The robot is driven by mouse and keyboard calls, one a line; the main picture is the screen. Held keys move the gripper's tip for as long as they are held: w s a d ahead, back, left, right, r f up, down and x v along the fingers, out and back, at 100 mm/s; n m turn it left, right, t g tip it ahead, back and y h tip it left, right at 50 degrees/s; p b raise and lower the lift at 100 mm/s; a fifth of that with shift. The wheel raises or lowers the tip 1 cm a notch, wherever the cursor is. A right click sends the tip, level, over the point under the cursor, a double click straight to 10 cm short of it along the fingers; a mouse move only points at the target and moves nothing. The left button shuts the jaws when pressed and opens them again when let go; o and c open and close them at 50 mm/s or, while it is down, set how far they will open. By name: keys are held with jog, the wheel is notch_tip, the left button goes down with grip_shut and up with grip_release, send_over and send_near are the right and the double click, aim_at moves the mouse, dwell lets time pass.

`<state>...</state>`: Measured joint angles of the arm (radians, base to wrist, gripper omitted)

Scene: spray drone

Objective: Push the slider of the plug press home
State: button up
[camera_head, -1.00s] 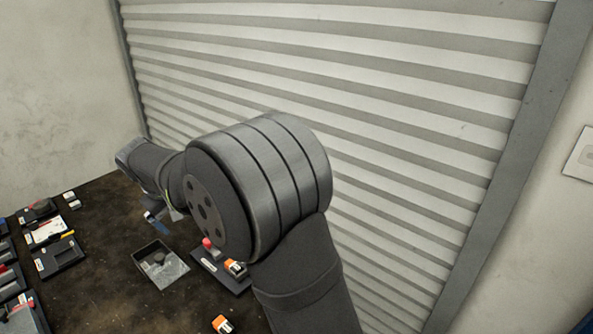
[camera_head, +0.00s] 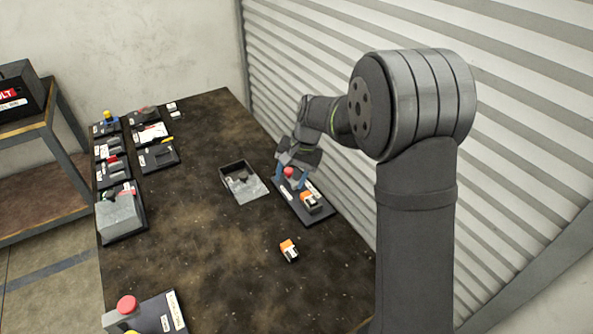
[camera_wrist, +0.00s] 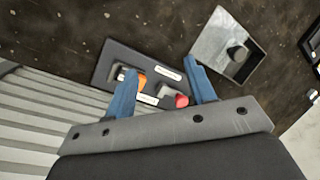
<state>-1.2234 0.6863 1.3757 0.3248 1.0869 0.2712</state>
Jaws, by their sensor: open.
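The plug press is a dark flat plate (camera_head: 323,213) along the table's shutter-side edge, with a red knob (camera_head: 289,172) on its slider and an orange-and-white plug block (camera_head: 311,203) nearer the camera. My gripper (camera_head: 292,181) is over the knob end of the plate, its blue fingers apart. In the wrist view, my gripper (camera_wrist: 160,66) is open and empty. The red knob (camera_wrist: 181,100) and a grey slider block lie in the gap between the fingers, nearer the right one. The orange block (camera_wrist: 133,76) is by the left finger, which partly hides it. Contact cannot be told.
An open tray (camera_head: 252,195) lies left of the press. A loose orange-and-white block (camera_head: 289,250) lies on the table in front. Several fixtures line the left edge, and another red-knobbed fixture (camera_head: 127,304) stands at the near left. The middle of the table is clear.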

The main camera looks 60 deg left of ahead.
notch_tip(320, 180, down, 2)
jog(key=w+d+m+g+y, duration=0.1)
jog(key=w+m+g+y, duration=0.15)
jog(key=m, duration=0.25)
jog(key=m+y, duration=0.8)
jog(key=m, duration=0.9)
send_near(291, 171)
jog(key=x, duration=0.8)
jog(key=shift+a+f, duration=0.15)
jog(key=shift+a, duration=0.05)
jog(key=shift+c, duration=0.4)
